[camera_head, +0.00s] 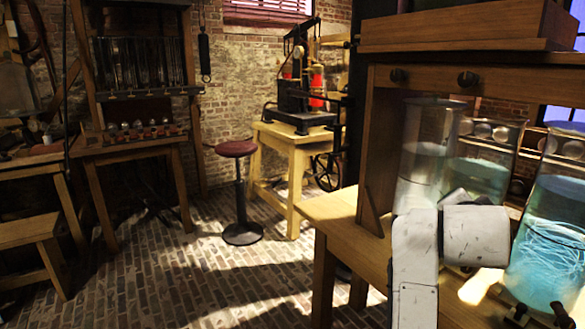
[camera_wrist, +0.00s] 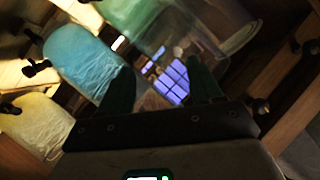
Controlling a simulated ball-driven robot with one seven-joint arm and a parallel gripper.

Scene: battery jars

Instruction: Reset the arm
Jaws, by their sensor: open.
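My arm's white links (camera_head: 415,265) reach up at the lower right of the head view, in front of the wooden bench with the glass jars. My gripper's fingers cannot be made out in that view. In the wrist view my gripper (camera_wrist: 162,84) shows two dark fingers spread apart, open and with nothing held between them. A clear glass jar (camera_wrist: 205,40) and a blue jar (camera_wrist: 78,58) lie beyond the fingers, tilted in this view. Whether a finger touches any glass cannot be told.
A glowing blue jar (camera_head: 550,240) and a clear jar with pale liquid (camera_head: 425,150) stand near my arm, under a wooden shelf (camera_head: 450,83). A red-topped stool (camera_head: 237,148) and a yellow table (camera_head: 290,135) stand farther back. The brick floor (camera_head: 190,275) at left-centre is clear.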

